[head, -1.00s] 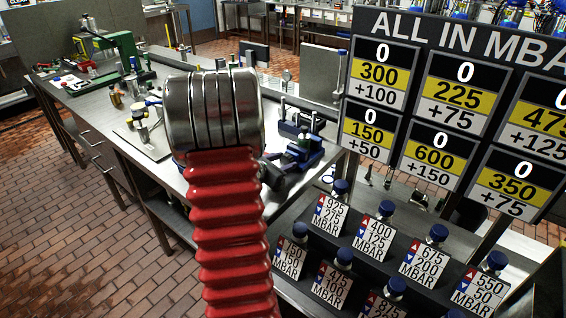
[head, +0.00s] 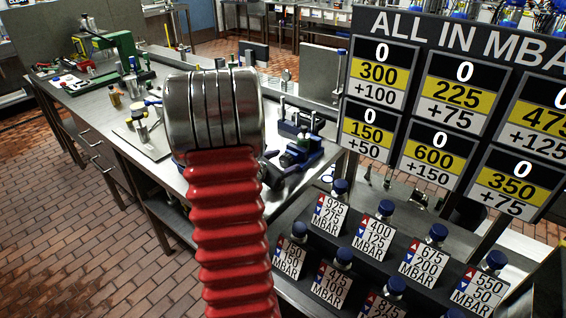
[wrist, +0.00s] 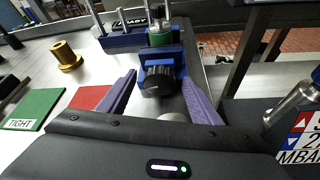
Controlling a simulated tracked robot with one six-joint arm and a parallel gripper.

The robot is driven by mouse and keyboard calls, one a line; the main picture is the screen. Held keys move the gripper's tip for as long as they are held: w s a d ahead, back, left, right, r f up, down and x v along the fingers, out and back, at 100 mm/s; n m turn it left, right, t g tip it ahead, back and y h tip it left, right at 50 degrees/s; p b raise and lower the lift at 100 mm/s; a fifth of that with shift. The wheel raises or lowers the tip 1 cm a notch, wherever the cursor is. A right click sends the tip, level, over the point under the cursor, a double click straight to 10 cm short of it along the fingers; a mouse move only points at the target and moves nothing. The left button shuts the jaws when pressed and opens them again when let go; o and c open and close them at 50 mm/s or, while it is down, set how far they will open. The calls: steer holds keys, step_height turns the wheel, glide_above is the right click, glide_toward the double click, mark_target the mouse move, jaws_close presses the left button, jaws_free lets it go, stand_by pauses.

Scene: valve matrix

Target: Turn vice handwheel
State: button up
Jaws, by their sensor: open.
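The blue vice (wrist: 158,60) stands on the metal bench, with a green block (wrist: 158,42) and a brass-coloured part at its top. Its black ribbed handwheel (wrist: 160,82) faces my gripper. My gripper (wrist: 159,77) is open in the wrist view, with one purple finger to the left of the handwheel and one to the right. I cannot tell whether either finger touches it. In the head view the vice (head: 303,152) shows beside my red bellows arm, which hides most of my gripper and the handwheel.
The bench edge is close on the right. A rack of MBAR tags (head: 380,238) and a board (head: 455,100) stand right of the bench.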

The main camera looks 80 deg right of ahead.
steer(key=shift+a, duration=0.1)
steer(key=v, duration=1.3)
steer(key=shift+a, duration=0.3)
steer(key=shift+w, duration=0.15)
steer(key=shift+w+d+f, duration=0.15)
steer(key=shift+w+f, duration=0.1)
steer(key=shift+w, duration=0.35)
steer(key=shift+w+d+f, duration=0.15)
steer(key=shift+w+f, duration=0.15)
steer(key=shift+w, duration=0.35)
steer(key=shift+w+d+n+g, duration=0.2)
steer(key=shift+w+n+g, duration=0.1)
steer(key=shift+n, duration=0.1)
steer(key=shift+d+r+n+g+y, duration=0.2)
steer(key=shift+d+n+g+y, duration=0.1)
steer(key=shift+n+g, duration=0.25)
steer(key=shift+s+r+n+g, duration=0.3)
steer(key=shift+n+g, duration=0.05)
steer(key=shift+n, duration=0.4)
